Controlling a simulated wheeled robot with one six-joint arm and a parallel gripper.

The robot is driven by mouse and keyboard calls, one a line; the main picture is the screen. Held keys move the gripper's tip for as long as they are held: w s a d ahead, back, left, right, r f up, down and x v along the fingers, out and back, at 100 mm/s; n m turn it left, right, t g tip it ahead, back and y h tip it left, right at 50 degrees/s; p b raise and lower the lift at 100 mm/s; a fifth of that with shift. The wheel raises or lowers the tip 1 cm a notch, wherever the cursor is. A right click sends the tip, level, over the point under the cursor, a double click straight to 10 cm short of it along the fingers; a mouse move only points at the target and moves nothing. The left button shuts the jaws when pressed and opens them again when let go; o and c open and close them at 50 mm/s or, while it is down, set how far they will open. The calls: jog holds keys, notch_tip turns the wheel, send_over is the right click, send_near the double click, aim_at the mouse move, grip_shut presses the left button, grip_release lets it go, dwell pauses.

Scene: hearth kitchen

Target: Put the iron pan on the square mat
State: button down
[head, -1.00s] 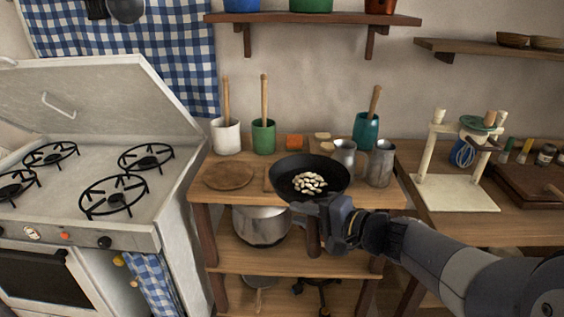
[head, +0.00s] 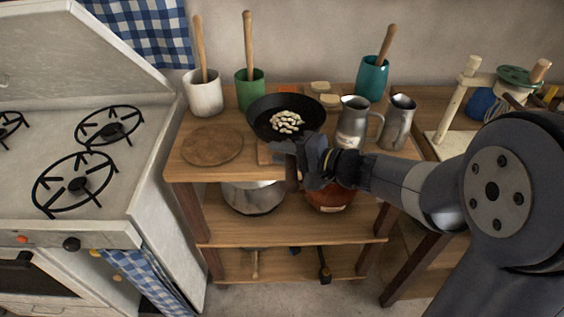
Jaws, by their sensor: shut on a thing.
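The black iron pan (head: 259,122) holds a heap of pale beans (head: 286,122). My gripper (head: 293,172) is shut on the pan's handle, which points toward the front edge of the shelf top. A wooden square mat (head: 264,154) shows only in part, below the front left of the pan; the pan and my gripper hide the rest. The pan looks about level. I cannot tell whether it touches anything beneath it. A round wooden mat (head: 212,147) lies bare to the left.
White (head: 204,95) and green (head: 250,92) crocks with wooden handles stand behind left. A teal crock (head: 372,78) and metal jugs (head: 353,125) stand to the right, close to the pan. The stove (head: 90,180) is at far left.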

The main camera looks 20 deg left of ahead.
jog(key=shift+f, duration=2.6)
jog(key=c, duration=1.3)
grip_release()
jog(key=shift+f, duration=0.1)
jog(key=shift+o, duration=0.2)
jog(key=v, duration=1.2)
jog(key=shift+b, duration=0.45)
